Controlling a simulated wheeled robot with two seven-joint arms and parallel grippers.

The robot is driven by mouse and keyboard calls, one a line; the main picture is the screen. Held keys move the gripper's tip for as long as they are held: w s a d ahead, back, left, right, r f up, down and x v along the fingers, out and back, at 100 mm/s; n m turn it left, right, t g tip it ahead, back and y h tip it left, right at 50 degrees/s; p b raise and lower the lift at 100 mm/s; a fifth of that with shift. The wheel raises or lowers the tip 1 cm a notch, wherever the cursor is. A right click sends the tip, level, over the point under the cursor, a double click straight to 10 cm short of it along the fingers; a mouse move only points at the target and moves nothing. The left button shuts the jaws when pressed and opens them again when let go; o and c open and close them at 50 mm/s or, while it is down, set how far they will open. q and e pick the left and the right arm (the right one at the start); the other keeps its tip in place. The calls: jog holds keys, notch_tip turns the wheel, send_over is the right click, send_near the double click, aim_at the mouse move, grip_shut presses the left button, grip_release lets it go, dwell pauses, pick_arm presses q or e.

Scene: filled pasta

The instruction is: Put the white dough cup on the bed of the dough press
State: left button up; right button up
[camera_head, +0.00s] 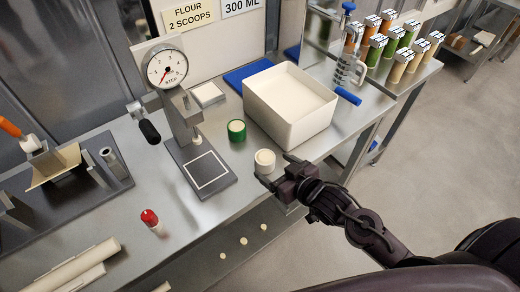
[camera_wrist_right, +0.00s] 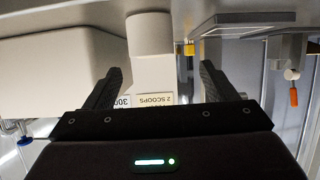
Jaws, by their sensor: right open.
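The white dough cup (camera_head: 264,161) stands upright on the steel bench, right of the dough press (camera_head: 177,105). The press bed (camera_head: 225,180) is a dark plate with an empty white square outline. My right gripper (camera_head: 276,168) is open, its fingertips close to the cup at the bench's front edge. In the right wrist view the white cup (camera_wrist_right: 150,45) shows ahead, between the two open fingers (camera_wrist_right: 160,82). I cannot tell whether a finger touches it. My left gripper is not in view.
A green-sided cup (camera_head: 236,131) stands behind the white cup. A large white bin (camera_head: 290,119) is at its back right. A red-topped shaker (camera_head: 151,218) stands left of the bed. The press handle (camera_head: 149,131) sticks out left. Bare bench lies between cup and bed.

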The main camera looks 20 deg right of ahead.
aim_at(268, 159)
jog(key=shift+w, duration=0.1)
jog(key=shift+w+d+f+p, duration=0.1)
jog(key=shift+w+f+p, duration=0.2)
jog(key=shift+w, duration=0.3)
jog(key=shift+w+d+f+p, duration=0.1)
jog(key=shift+w+f+p, duration=0.15)
jog(key=shift+w, duration=0.35)
jog(key=x, duration=0.4)
jog(key=shift+w+a+f+p, duration=0.1)
jog(key=shift+f+p, duration=0.1)
jog(key=shift+p, duration=0.2)
jog(key=shift+c, duration=0.2)
jog(key=c, duration=1)
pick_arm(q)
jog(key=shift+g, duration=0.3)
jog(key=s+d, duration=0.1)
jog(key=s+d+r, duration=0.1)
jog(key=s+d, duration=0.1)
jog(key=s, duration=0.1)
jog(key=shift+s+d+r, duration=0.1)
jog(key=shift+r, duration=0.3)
pick_arm(e)
jog(key=shift+c, duration=1)
